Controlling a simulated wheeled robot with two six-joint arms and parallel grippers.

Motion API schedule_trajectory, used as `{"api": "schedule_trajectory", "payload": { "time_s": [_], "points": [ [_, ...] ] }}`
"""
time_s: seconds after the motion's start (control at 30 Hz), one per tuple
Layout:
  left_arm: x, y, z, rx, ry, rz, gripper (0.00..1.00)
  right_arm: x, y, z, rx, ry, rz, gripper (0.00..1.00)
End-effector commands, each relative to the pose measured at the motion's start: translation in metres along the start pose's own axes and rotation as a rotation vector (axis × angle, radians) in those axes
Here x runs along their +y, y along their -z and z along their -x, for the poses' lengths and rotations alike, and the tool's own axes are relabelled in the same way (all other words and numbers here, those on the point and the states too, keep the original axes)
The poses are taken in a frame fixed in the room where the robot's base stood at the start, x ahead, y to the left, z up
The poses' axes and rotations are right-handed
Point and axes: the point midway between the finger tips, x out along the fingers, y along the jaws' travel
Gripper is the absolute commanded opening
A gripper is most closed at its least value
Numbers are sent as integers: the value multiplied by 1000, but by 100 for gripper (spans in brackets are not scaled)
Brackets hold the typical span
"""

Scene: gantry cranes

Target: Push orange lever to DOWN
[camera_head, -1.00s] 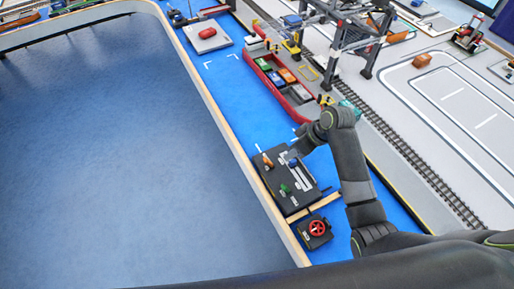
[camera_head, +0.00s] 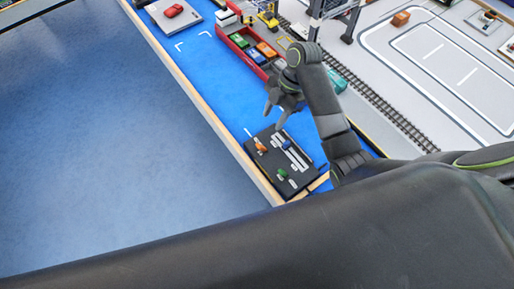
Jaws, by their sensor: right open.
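A dark control panel (camera_head: 299,177) lies on the blue surface near the wooden edge. It carries an orange lever (camera_head: 261,147) at its upper left, a blue lever (camera_head: 286,145) to the right of it, and a green lever (camera_head: 282,174) lower down. The orange lever leans toward the upper left. My right gripper (camera_head: 274,118) is open and empty, above the panel's far end and apart from the orange lever. Labels on the panel are too small to read. My left gripper is not in view.
A red ship (camera_head: 240,45) with toy cars lies beyond the panel, near a crane (camera_head: 336,12). A rail track (camera_head: 385,109) runs along the right. Open blue floor lies left of the wooden edge.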

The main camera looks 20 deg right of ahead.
Motion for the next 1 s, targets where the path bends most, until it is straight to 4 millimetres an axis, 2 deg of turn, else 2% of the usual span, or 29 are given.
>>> {"api": "schedule_trajectory", "payload": {
  "time_s": [0.03,0.07,0.1,0.6,0.8,1.0],
  "points": [
    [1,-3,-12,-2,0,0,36,0,-2,-13,1,0,0,42],
    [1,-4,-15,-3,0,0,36,0,-2,-18,1,-1,-1,42],
    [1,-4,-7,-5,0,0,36,0,1,-23,4,2,-4,42],
    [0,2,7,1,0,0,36,-1,1,-124,1,2,-4,42],
    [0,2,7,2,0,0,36,0,0,-146,0,0,-3,42],
    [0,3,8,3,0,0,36,0,0,-154,-1,-2,-3,42]
  ]
}}
